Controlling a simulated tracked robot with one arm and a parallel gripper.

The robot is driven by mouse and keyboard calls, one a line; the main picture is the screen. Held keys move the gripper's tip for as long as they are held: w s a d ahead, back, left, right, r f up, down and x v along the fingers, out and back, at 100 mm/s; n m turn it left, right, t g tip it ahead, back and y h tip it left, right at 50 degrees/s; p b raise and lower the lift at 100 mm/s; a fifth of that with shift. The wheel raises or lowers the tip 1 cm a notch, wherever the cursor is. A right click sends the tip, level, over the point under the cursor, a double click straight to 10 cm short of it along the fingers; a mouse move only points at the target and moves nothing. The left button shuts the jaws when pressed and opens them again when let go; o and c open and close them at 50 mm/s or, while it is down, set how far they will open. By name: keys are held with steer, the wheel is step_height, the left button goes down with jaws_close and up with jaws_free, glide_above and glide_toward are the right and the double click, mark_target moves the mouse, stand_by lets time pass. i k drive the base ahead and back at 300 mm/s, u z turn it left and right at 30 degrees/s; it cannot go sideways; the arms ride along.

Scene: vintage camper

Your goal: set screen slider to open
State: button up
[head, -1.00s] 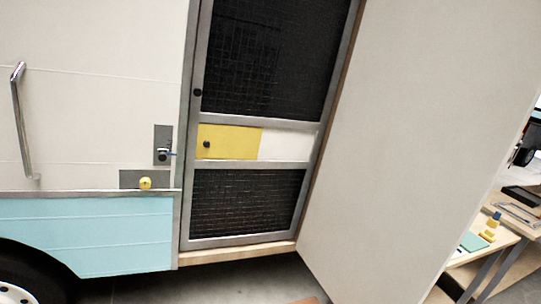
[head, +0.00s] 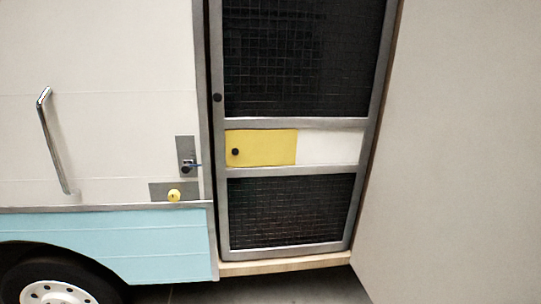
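The screen slider is a yellow panel (head: 268,148) with a small black knob (head: 236,152) near its left edge. It sits at the left of the middle band of the screen door (head: 290,125), and a white stretch (head: 330,147) fills the right part of that band. The screen door has a grey frame with dark mesh above and below, and stands in the camper doorway. My gripper is not in view, and nothing touches the slider.
A large pale outer door (head: 465,150) stands swung open on the right. A chrome grab handle (head: 55,140), a latch plate (head: 186,150) and a yellow knob (head: 174,196) are on the camper wall at left. A wooden sill (head: 285,264) and a wheel (head: 60,290) are below.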

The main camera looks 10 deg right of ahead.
mark_target(243, 148)
steer(key=z, duration=0.1)
steer(key=i, duration=1)
steer(key=u, duration=0.05)
